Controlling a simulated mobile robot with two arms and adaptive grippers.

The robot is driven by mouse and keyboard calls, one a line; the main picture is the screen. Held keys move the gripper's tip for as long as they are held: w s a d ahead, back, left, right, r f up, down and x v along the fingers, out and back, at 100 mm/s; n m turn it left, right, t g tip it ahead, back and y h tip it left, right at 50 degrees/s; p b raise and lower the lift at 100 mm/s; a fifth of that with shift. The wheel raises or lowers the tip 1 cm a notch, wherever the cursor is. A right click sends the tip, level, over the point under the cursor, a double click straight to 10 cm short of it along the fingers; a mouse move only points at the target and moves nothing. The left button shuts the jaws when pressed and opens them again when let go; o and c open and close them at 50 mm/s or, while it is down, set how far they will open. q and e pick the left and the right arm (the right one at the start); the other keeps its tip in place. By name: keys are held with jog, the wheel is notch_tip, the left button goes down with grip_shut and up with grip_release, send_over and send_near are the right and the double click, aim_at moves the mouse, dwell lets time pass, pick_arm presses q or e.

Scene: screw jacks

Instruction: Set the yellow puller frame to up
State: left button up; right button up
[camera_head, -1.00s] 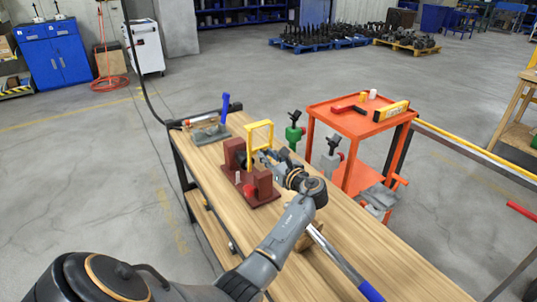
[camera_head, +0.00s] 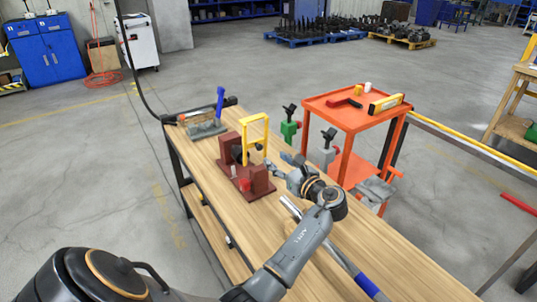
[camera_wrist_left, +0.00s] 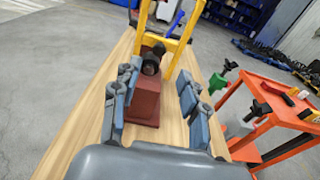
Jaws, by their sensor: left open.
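The yellow puller frame (camera_head: 245,142) stands up, roughly upright, on a dark red fixture (camera_head: 262,183) on the wooden bench. In the left wrist view the frame (camera_wrist_left: 184,42) rises above the dark red block (camera_wrist_left: 146,98), with a dark round part between its legs; its top is cut off. My left gripper (camera_head: 277,163) is to the right of the frame, apart from it. Its two fingers are spread and empty in the left wrist view (camera_wrist_left: 156,88), pointing towards the fixture. My right gripper is not in view.
A tool with a blue handle (camera_head: 220,100) is at the bench's far end. A metal bar with a blue grip (camera_head: 368,286) lies to the right of my arm. An orange cart (camera_head: 350,118) stands to the right. Green (camera_head: 288,130) and grey (camera_head: 326,155) jacks are near the bench's right edge.

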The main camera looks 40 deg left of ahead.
pick_arm(q)
jog(key=v, duration=0.4)
dwell(0.6)
